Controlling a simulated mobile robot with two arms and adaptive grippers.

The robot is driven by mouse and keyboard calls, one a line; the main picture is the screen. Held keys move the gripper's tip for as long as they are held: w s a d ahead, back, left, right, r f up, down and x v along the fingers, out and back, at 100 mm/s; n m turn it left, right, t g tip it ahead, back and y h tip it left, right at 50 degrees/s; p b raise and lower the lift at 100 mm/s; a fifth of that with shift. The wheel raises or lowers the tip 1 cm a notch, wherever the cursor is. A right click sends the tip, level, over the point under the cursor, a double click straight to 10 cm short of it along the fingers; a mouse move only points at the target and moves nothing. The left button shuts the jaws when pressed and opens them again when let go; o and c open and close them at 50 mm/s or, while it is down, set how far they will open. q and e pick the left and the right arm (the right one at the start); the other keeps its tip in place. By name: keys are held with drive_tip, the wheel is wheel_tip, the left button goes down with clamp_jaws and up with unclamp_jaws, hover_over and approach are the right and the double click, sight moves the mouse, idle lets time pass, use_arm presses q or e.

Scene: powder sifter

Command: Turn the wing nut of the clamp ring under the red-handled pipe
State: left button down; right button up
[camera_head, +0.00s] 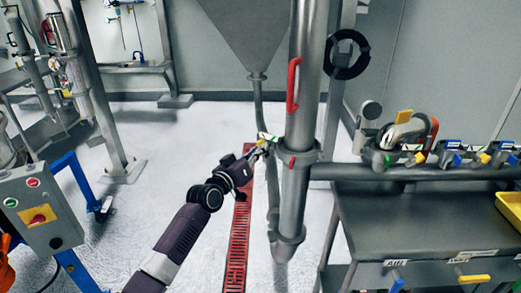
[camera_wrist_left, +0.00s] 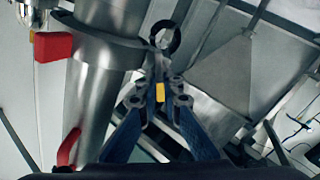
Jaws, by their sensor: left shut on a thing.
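The large steel pipe (camera_head: 305,80) stands upright and carries a red handle (camera_head: 293,85), which also shows at the bottom of the left wrist view (camera_wrist_left: 68,148). The clamp ring (camera_head: 303,157) wraps the pipe below the handle; in the left wrist view it is the collar at the upper left (camera_wrist_left: 100,32). My left gripper (camera_head: 264,143) is at the ring's left side. In the left wrist view its fingers (camera_wrist_left: 160,50) are closed together beside the ring, on the small wing nut, which is mostly hidden by the fingertips. My right gripper is in neither view.
A steel hopper (camera_head: 248,35) with a thin outlet pipe stands behind the gripper. A grey bench (camera_head: 400,225) with valves is at the right. A grey control box (camera_head: 40,205) is at the left. A red floor grate (camera_head: 238,235) runs below my arm.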

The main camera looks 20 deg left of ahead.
use_arm(q)
drive_tip(key=shift+f+n, duration=0.1)
drive_tip(key=shift+n, duration=1.5)
drive_tip(key=shift+a, duration=0.1)
drive_tip(key=c, duration=2.1)
unclamp_jaws()
drive_tip(key=v, duration=1.2)
